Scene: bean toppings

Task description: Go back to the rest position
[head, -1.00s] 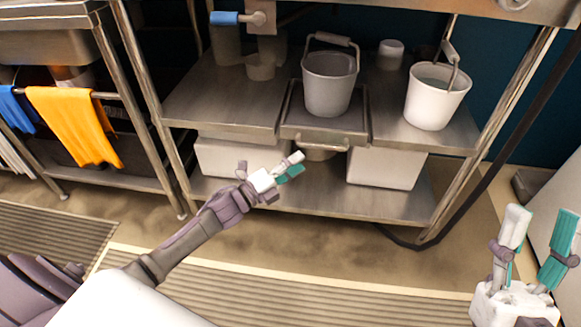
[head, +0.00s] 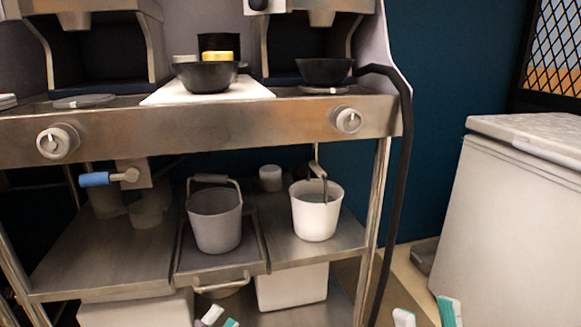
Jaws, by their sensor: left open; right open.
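My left gripper (head: 221,319) shows only its fingertips at the bottom edge of the head view, in front of the lower shelf. They stand a little apart, with nothing seen between them. My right gripper (head: 426,314) shows its two teal-and-white fingertips at the bottom edge, right of the steel station. They are wide apart and empty. Both arms and the rest of both grippers are below the picture.
A steel station (head: 200,132) fills the left and middle. A grey bucket (head: 216,222) and a white bucket (head: 317,214) stand on its shelf. Dark bowls (head: 205,78) (head: 323,72) sit on top. A white chest (head: 510,215) stands at right.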

